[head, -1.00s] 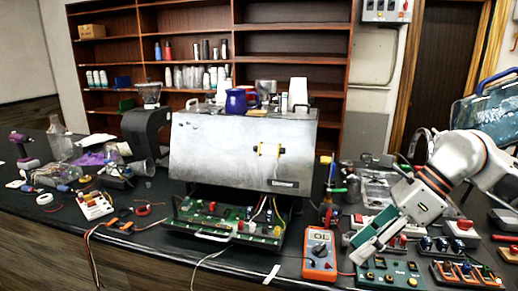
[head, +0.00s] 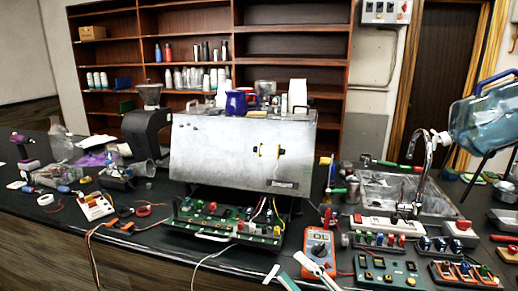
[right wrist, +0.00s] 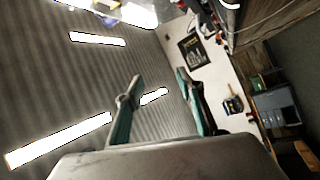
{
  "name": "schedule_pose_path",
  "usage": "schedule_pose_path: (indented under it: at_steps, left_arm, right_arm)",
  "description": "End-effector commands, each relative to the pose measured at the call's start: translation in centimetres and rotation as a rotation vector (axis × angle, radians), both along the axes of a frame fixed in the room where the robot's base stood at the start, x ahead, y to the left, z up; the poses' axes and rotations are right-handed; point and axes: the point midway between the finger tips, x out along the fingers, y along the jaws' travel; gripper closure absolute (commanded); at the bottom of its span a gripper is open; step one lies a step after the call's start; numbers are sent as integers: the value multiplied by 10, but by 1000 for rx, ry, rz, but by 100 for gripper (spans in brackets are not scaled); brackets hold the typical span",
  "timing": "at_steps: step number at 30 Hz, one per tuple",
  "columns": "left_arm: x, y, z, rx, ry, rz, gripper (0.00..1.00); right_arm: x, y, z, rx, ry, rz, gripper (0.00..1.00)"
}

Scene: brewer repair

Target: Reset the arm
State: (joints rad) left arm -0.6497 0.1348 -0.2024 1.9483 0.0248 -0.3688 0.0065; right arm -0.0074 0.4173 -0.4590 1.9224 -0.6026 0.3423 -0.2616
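My right gripper (head: 290,265) shows at the bottom edge of the head view, low in front of the brewer and multimeter. Only its two fingers show there, one teal and one pale, spread apart. In the right wrist view the fingers (right wrist: 158,88) are also apart, with nothing between them. That view looks across the room at a ribbed surface with bright light strips and a pale wall. My right arm's links are out of the head view. My left gripper is not in view.
The metal brewer (head: 240,150) stands on the dark bench above a green circuit board (head: 225,220). An orange multimeter (head: 318,250), switch panels (head: 385,272), a sink with faucet (head: 430,150) and a blue water jug (head: 485,115) are on the right.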

Motion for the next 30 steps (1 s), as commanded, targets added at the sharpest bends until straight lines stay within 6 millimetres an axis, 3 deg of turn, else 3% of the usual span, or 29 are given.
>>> schedule_pose_path:
  at_steps: [1, 5, 7, 12, 15, 21, 30]
  left_arm:
    - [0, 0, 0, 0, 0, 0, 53]
    - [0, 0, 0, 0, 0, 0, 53]
    - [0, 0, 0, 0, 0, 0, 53]
    - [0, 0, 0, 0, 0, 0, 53]
    - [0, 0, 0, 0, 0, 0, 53]
    - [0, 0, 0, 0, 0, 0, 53]
    - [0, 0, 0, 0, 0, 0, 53]
  right_arm:
    - [-2, -13, -31, 60, 127, -62, 62]
    - [-14, -48, -111, 192, 437, -219, 62]
    - [-30, -65, -154, 250, 590, -296, 62]
    - [-87, -97, -247, 363, 919, -459, 62]
    - [-123, -109, -287, 411, 1069, -532, 62]
    - [-168, -120, -327, 460, 1229, -612, 62]
    - [-174, -121, -332, 466, 1253, -624, 62]
